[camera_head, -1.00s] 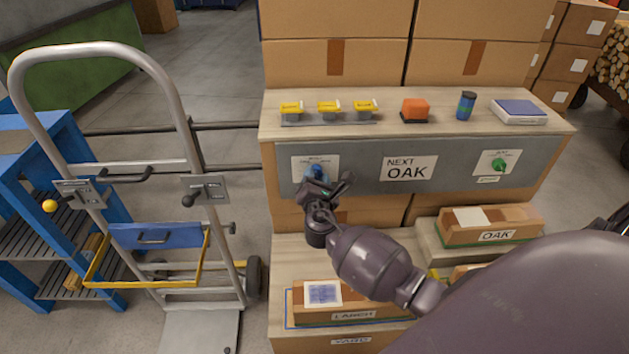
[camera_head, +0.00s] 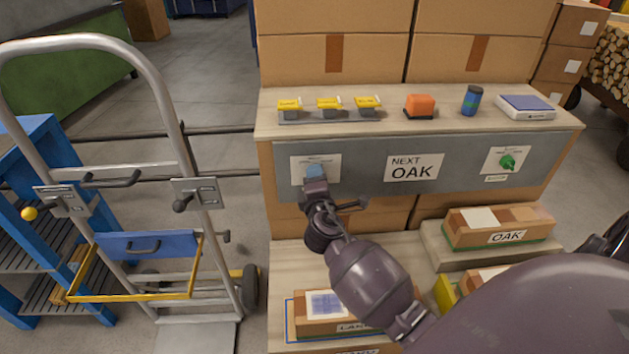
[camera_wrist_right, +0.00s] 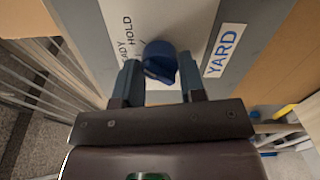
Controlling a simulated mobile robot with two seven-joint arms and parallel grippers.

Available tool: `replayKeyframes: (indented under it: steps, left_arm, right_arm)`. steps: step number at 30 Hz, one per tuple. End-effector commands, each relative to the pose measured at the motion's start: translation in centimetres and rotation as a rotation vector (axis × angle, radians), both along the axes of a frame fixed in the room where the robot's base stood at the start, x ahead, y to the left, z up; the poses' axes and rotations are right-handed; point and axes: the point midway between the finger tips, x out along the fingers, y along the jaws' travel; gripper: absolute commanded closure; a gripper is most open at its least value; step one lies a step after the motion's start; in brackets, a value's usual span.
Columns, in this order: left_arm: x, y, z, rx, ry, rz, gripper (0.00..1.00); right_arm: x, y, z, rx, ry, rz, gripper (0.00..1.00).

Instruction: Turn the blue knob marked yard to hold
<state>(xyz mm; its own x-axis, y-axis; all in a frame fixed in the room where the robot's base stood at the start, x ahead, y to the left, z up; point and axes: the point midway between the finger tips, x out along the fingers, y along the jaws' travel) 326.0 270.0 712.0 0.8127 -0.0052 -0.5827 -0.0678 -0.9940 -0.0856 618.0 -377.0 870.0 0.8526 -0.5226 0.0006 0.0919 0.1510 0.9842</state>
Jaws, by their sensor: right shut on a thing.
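The blue knob (camera_wrist_right: 160,58) sits on a white plate (camera_wrist_right: 120,22) on the grey panel. In the wrist view the plate reads HOLD and, partly cut off, READY; a YARD label (camera_wrist_right: 222,52) is beside it. My right gripper (camera_wrist_right: 160,78) has one finger on each side of the knob and is shut on it. In the head view my right gripper (camera_head: 316,184) covers the lower part of the knob (camera_head: 317,170). I cannot tell which word the knob points to. My left gripper is not in view.
A green knob (camera_head: 507,161) is at the panel's right, past a NEXT OAK sign (camera_head: 411,167). Yellow clamps (camera_head: 329,104), an orange block (camera_head: 420,105) and a blue-green can (camera_head: 471,100) stand on the shelf above. A hand truck (camera_head: 165,90) stands at left.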

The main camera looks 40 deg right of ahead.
Motion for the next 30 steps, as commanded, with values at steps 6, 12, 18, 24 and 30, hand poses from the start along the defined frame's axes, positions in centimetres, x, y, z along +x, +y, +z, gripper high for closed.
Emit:
replayKeyframes:
  steps: [6, 12, 18, 24, 30]
  left_arm:
    - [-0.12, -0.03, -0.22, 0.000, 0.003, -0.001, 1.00]
    - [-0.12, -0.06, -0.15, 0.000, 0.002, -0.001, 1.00]
    - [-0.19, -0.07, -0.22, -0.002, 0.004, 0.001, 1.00]
    - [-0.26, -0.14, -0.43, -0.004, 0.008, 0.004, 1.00]
    - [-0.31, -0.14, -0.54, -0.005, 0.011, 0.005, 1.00]
  right_arm:
    - [-0.03, 0.04, -0.22, 0.057, -0.030, -0.001, 0.86]
    - [-0.02, 0.04, -0.12, 0.072, -0.040, 0.000, 0.86]
    - [-0.02, 0.04, -0.09, 0.073, -0.042, 0.001, 0.86]
    - [-0.02, 0.04, -0.09, 0.072, -0.042, 0.001, 0.52]
    - [-0.01, 0.02, -0.04, 0.071, -0.041, 0.000, 0.37]
